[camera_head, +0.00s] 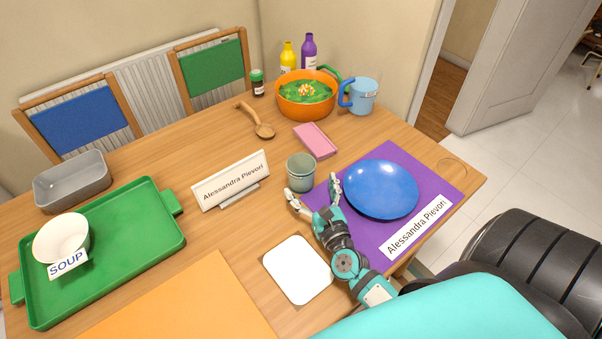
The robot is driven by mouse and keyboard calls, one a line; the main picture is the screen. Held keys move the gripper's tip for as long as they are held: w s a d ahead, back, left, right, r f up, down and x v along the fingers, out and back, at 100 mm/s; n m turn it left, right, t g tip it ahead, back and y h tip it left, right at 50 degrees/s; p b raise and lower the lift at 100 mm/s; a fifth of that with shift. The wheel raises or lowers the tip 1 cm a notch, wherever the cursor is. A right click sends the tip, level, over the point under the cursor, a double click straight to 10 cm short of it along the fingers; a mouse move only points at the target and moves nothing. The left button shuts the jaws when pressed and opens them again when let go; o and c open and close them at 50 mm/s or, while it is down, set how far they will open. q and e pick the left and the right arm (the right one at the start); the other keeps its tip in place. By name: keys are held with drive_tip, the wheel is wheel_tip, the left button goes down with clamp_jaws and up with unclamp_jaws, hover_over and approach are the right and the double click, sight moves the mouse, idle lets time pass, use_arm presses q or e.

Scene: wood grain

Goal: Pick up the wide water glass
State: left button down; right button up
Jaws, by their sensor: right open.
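A wide grey-green glass (300,174) stands upright on the wooden table, near the upper left corner of the purple placemat. My right gripper (313,191) is open and empty, at the near side of the glass. One finger is at the glass's lower left and the other is to its right. I cannot tell whether either finger touches the glass. My left gripper is not in view.
A blue plate (381,189) lies on the purple placemat (420,179) right of my gripper. A name sign (231,181) stands left of the glass, and a pink item (315,140) lies behind it. An orange pot (306,102) and light-blue mug (363,98) stand farther back.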

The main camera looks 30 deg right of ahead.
sight(306, 180)
drive_tip(key=x, duration=0.1)
drive_tip(key=p+x, duration=0.1)
drive_tip(key=x, duration=0.3)
drive_tip(key=shift+w+a+r+p, duration=0.15)
drive_tip(key=shift+w+r+p, duration=0.15)
drive_tip(key=shift+r+p, duration=0.05)
drive_tip(key=shift+w+f, duration=0.1)
drive_tip(key=shift+w, duration=0.25)
drive_tip(key=c, duration=1.4)
